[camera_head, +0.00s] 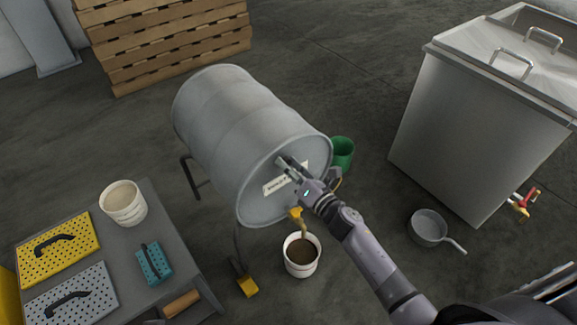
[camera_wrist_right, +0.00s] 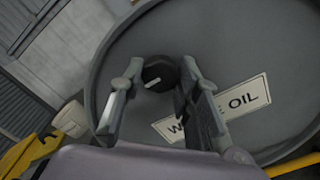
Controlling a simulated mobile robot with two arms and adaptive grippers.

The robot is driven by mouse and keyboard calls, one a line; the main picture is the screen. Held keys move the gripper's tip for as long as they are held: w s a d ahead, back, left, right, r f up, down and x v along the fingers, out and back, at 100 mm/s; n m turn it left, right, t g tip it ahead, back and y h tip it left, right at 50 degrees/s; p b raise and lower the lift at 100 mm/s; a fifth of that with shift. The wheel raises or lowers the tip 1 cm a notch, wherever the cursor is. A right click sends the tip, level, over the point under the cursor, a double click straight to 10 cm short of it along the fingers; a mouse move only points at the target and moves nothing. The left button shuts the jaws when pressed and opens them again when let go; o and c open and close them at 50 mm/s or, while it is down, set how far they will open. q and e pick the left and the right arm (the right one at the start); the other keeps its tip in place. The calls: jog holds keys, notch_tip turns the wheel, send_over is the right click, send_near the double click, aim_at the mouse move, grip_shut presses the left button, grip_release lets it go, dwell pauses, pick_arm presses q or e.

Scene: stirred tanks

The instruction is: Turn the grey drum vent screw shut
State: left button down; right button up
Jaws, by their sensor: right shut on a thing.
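The grey drum (camera_head: 225,105) lies on its side on a stand, its flat end facing me with a white "OIL" label (camera_wrist_right: 245,96) partly covered by my gripper. The vent screw (camera_wrist_right: 158,72) is a black round knob with a white pointer mark on the drum's end. My right gripper (camera_head: 288,163) is at the drum's end. In the right wrist view its fingers stand on either side of the knob, shut on it. The gripper hides the knob in the head view. My left gripper is not in view.
A yellow tap (camera_head: 296,214) sits low on the drum, above a white bucket (camera_head: 301,270) of brown liquid. A green bucket (camera_head: 342,153) stands behind my arm. A steel tank (camera_head: 470,125) and a pan (camera_head: 428,227) are at right, a grey bench (camera_head: 176,245) at left.

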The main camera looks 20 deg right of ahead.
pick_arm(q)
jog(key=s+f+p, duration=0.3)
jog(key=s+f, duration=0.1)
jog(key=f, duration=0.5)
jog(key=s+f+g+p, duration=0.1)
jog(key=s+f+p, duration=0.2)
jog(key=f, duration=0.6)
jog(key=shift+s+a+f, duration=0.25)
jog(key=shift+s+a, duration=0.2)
pick_arm(e)
jog(key=shift+m, duration=9)
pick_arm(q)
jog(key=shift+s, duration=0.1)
pick_arm(e)
jog(key=o, duration=1.2)
